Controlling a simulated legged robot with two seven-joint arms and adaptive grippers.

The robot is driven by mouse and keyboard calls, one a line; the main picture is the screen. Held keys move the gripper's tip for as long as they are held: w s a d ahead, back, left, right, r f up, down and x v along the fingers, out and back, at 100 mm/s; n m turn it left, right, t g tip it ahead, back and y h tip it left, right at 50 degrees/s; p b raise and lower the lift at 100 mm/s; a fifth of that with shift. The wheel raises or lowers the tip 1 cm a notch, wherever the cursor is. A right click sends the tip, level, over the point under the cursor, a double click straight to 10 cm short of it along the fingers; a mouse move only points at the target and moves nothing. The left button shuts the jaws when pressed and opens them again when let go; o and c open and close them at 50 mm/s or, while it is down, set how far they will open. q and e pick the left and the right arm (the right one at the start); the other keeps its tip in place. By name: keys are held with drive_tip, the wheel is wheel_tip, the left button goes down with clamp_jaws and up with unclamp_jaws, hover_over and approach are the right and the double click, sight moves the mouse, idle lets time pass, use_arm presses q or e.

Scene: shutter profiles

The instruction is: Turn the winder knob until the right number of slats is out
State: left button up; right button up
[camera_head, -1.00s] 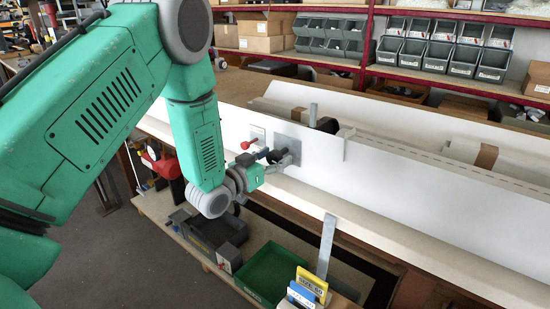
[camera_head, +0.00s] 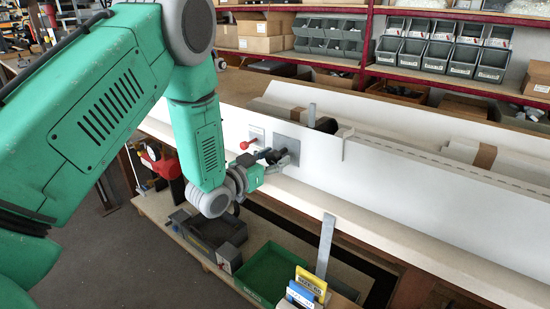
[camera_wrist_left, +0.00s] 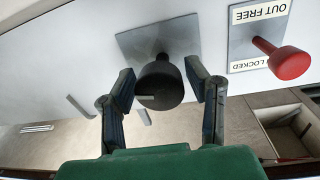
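The black round winder knob (camera_head: 273,156) sits on a grey plate on the white panel (camera_head: 420,195); it also shows in the wrist view (camera_wrist_left: 160,84). My left gripper (camera_head: 284,160) is at the knob. In the wrist view its fingers (camera_wrist_left: 161,82) stand on either side of the knob, with narrow gaps visible, so it looks open around it. A red lever (camera_wrist_left: 289,62) is beside the knob on a plate labelled "OUT FREE" and "LOCKED", upside down in this view. I cannot make out separate slats. My right gripper is not in view.
A green tray (camera_head: 273,273) and yellow and blue cards (camera_head: 311,284) are below the panel. A grey upright bracket (camera_head: 326,245) stands in front of the bench edge. Shelves with grey bins (camera_head: 440,55) are behind. The panel's right part is clear.

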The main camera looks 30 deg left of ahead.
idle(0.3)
use_arm(q)
drive_tip(key=s, duration=0.4)
drive_tip(key=s+a, duration=0.1)
drive_tip(key=s, duration=0.6)
drive_tip(key=shift+s+a, duration=0.35)
drive_tip(key=shift+s, duration=0.05)
